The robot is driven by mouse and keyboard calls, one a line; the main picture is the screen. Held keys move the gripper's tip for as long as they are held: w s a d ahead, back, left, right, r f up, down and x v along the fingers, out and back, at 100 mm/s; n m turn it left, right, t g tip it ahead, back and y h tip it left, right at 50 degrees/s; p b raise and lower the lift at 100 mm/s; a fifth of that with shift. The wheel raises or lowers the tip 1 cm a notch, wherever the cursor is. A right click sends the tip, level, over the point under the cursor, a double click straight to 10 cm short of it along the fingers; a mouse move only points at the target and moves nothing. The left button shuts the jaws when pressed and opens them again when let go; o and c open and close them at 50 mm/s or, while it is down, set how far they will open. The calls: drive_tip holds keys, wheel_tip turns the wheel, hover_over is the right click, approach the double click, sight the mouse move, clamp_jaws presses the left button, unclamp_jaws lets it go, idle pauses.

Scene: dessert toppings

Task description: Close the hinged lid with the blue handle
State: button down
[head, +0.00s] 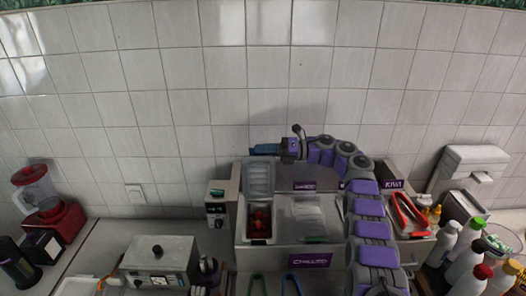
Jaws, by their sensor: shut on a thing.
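The hinged lid (260,179) stands raised at the back of a compartment (247,222) that holds a red topping (261,221). Its blue handle (263,149) is at the lid's upper edge. My gripper (280,149) reaches in from the right, at the right end of the blue handle, and is shut on it. The fingertips are small and partly hidden in this view.
A clear lid with a green handle (315,239) lies closed to the right of the compartment. A tiled wall (300,70) is close behind. A metal appliance (158,260) and red blender (50,212) are left.

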drive_tip(key=shift+s+a+f+b, duration=0.2)
drive_tip(key=shift+s+b, duration=0.1)
drive_tip(key=shift+b, duration=0.55)
idle(0.3)
